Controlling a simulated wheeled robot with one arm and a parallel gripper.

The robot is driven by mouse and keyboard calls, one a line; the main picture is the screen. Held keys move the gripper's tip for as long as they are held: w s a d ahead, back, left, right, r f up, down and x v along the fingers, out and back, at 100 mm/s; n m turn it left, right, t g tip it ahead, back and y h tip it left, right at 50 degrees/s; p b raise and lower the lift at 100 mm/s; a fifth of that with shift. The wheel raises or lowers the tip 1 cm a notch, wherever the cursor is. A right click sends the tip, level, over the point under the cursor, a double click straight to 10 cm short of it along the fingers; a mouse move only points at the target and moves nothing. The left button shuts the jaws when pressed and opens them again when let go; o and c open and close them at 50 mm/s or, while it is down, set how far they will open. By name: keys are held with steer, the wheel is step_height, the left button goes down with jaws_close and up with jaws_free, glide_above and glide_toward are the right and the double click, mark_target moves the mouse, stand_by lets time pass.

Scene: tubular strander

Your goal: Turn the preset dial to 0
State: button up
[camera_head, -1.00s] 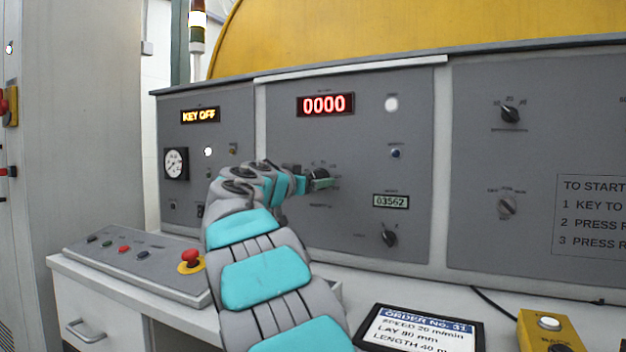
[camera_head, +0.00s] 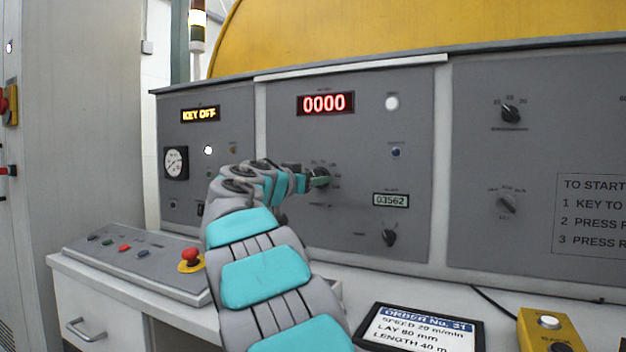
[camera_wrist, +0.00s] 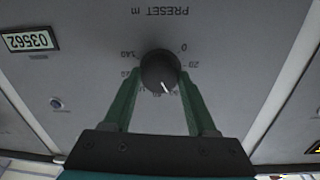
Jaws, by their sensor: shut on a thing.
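The preset dial (camera_wrist: 158,74) is a round black knob with a white pointer line, under upside-down "PRESET m" lettering in the wrist view. Its pointer aims down and slightly right there, toward the middle of the scale, around the 60 mark. The 0 mark (camera_wrist: 184,48) is at the dial's upper right. My gripper (camera_wrist: 161,78) has its two green fingers shut on the dial, one on each side. The fingers hide part of the scale. In the head view the dial (camera_head: 322,174) is partly covered by my gripper (camera_head: 318,182).
A red display (camera_head: 325,103) above reads 0000. A counter (camera_head: 391,200) reading 03562 and another black knob (camera_head: 390,237) are to the lower right. An order tablet (camera_head: 420,328) lies on the desk.

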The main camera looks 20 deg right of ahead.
steer(key=n+p, duration=0.2)
steer(key=n, duration=0.9)
steer(key=n+t+p, duration=0.1)
steer(key=n, duration=1)
steer(key=shift+f+p, duration=0.2)
steer(key=shift+p, duration=0.15)
stand_by(0.4)
steer(key=o, duration=1.4)
steer(key=shift+c, duration=0.2)
steer(key=b+v, duration=0.1)
steer(key=v, duration=0.6)
steer(key=shift+s+a, duration=0.3)
